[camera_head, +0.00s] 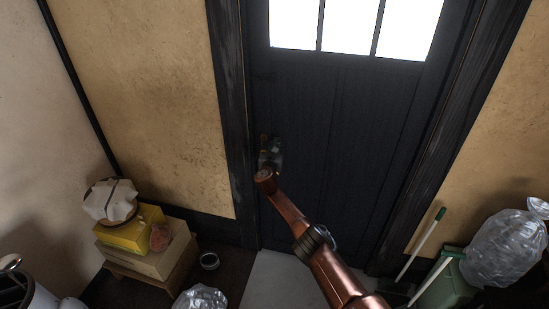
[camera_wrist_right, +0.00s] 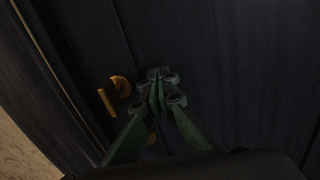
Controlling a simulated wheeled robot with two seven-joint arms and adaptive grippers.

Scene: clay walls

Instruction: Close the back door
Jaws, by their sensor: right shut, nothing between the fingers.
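The dark back door (camera_head: 335,130) with bright window panes stands within its black frame in the head view. It looks flush with the frame, but I cannot tell whether it is latched. My right gripper (camera_head: 270,158) is at the door's left edge, beside the handle. In the right wrist view the brass handle (camera_wrist_right: 116,92) lies just left of my right gripper (camera_wrist_right: 158,86), whose fingers are shut and empty. The fingertips are at or close to the door surface; contact is unclear. In the head view the arm and gripper mostly hide the handle. My left gripper does not show.
At the left, a low wooden stand holds a yellow box (camera_head: 128,236) and a cloth-covered basket (camera_head: 110,201). At right are a green bin (camera_head: 446,283), a broom (camera_head: 425,240) and a large plastic bag (camera_head: 505,248).

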